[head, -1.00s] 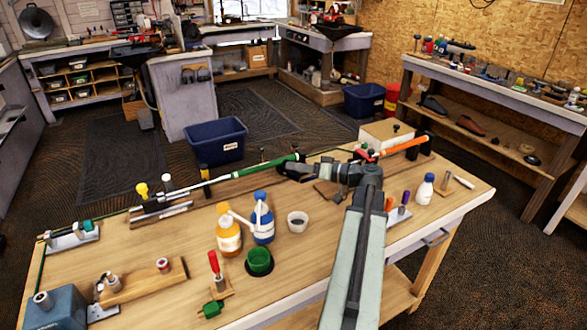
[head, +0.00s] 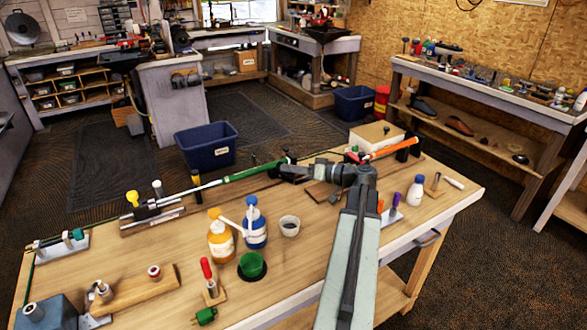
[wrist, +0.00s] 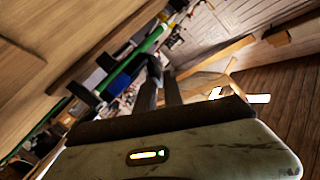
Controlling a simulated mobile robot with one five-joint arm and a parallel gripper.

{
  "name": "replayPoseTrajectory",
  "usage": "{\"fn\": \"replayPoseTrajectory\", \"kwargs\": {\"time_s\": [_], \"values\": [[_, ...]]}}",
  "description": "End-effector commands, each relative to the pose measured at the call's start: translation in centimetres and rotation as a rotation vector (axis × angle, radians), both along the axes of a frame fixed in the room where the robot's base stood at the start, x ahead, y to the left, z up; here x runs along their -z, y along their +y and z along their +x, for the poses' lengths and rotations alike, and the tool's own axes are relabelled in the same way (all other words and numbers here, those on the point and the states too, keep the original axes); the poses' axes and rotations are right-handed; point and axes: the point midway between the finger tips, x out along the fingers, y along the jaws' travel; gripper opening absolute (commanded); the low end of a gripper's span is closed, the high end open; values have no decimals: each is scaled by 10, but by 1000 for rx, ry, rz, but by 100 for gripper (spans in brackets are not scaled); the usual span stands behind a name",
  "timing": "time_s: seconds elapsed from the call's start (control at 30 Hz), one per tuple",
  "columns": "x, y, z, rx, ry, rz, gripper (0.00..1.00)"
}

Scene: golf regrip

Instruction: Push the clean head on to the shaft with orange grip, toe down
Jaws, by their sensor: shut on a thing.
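The orange grip (head: 392,147) lies tilted at the bench's far right side, by a black holder (head: 407,150). Its shaft is mostly hidden. My gripper (head: 284,172) is low over the bench, left of the orange grip and close to the dark end of the green grip (head: 242,170). In the wrist view its two dark fingers (wrist: 161,82) are close together. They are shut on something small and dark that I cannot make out. I cannot pick out the clean head or tell which way a toe points. The green grip also shows in the wrist view (wrist: 143,52).
A pale box (head: 376,135) stands behind the orange grip. A white bottle (head: 415,191) and small tools are at right.

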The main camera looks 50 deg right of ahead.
Motion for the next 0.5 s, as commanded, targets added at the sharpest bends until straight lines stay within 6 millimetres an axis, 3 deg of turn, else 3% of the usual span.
{"fn": "replayPoseTrajectory", "kwargs": {"time_s": [0.5], "values": [[0, -7, -2, 1, -1, 0, 0]]}}
